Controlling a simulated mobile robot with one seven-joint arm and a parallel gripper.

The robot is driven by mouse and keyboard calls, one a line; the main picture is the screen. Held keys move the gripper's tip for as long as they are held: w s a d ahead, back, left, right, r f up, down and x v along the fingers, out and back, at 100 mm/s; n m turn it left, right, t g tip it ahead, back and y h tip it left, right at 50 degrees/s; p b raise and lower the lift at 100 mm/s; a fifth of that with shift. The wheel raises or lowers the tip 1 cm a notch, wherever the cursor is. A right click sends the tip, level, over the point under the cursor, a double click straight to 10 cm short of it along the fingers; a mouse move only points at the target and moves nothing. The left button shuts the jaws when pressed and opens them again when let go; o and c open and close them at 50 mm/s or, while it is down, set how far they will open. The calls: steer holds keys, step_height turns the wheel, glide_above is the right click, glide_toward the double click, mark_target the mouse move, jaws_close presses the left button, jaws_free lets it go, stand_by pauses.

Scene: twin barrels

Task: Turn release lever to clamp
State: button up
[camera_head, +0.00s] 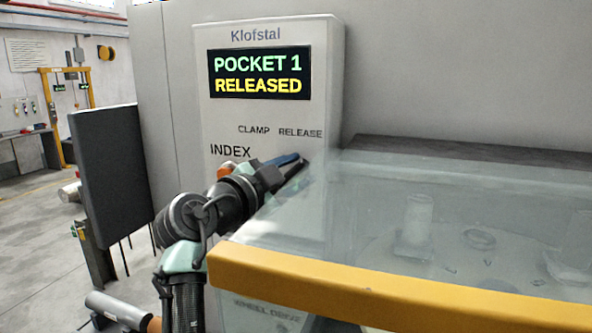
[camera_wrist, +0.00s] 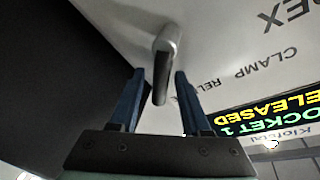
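The release lever (camera_wrist: 166,52) shows in the wrist view as a short grey metal handle with a rounded end, standing out from the panel. My gripper (camera_wrist: 159,74) is open, with its two blue fingers on either side of the lever's free end. A gap shows on both sides, and the fingers do not look closed on it. In the head view my gripper (camera_head: 292,167) is at the panel below the RELEASE label, and I cannot make out the lever clearly there. The panel display (camera_head: 261,73) reads "POCKET 1 RELEASED". CLAMP is printed left of RELEASE.
A glass-topped cover with a yellow front edge (camera_head: 400,284) stands right of my arm, close to the gripper. An orange part (camera_head: 227,169) shows under the INDEX label, partly behind my arm. A dark upright panel (camera_head: 110,160) stands at left, with open floor beyond.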

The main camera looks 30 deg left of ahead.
jaws_close()
stand_by(1.2)
